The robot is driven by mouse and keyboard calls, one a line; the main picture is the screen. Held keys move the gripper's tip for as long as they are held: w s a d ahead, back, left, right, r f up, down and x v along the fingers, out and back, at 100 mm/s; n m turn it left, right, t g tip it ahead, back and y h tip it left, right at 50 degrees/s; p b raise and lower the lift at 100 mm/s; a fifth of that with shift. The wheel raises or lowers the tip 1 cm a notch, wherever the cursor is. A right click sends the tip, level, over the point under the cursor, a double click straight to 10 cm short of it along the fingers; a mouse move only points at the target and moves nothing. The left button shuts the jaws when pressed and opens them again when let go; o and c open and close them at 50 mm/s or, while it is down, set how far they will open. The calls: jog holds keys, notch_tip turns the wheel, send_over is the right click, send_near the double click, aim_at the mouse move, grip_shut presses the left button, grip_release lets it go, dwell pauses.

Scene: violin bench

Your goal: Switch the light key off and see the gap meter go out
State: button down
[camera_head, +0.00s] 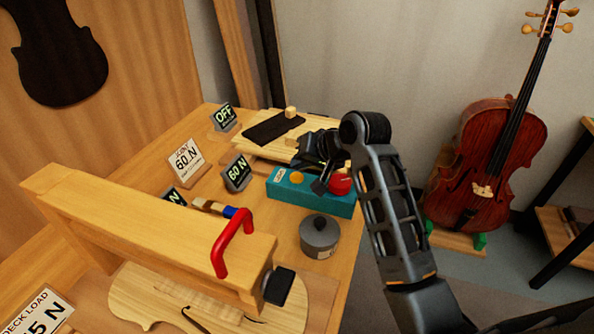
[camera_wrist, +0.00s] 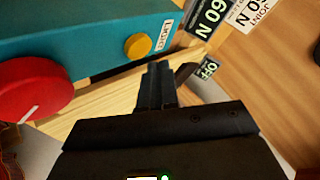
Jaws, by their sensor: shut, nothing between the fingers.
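A teal box (camera_head: 310,193) stands on the bench with a round yellow-orange key (camera_head: 297,178) and a red knob (camera_head: 340,183). In the wrist view the yellow key (camera_wrist: 137,46) sits beside a label reading LIGHT. My gripper (camera_head: 320,186) is over the box; in the wrist view its fingers (camera_wrist: 157,70) are shut and empty, close beside the key. Whether they touch it I cannot tell. A small display (camera_head: 224,115) at the back reads OFF, and it also shows in the wrist view (camera_wrist: 208,68). Which display is the gap meter is not readable.
A display reading 60 N (camera_head: 236,171) and a white 60 N card (camera_head: 185,160) stand left of the box. A grey lidded pot (camera_head: 319,236) is in front. A wooden beam with a red handle (camera_head: 231,242) spans the near bench. A cello (camera_head: 487,150) stands right.

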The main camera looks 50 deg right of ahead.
aim_at(300, 178)
notch_tip(300, 178, up, 3)
jog(key=p, duration=0.3)
jog(key=shift+r, duration=0.85)
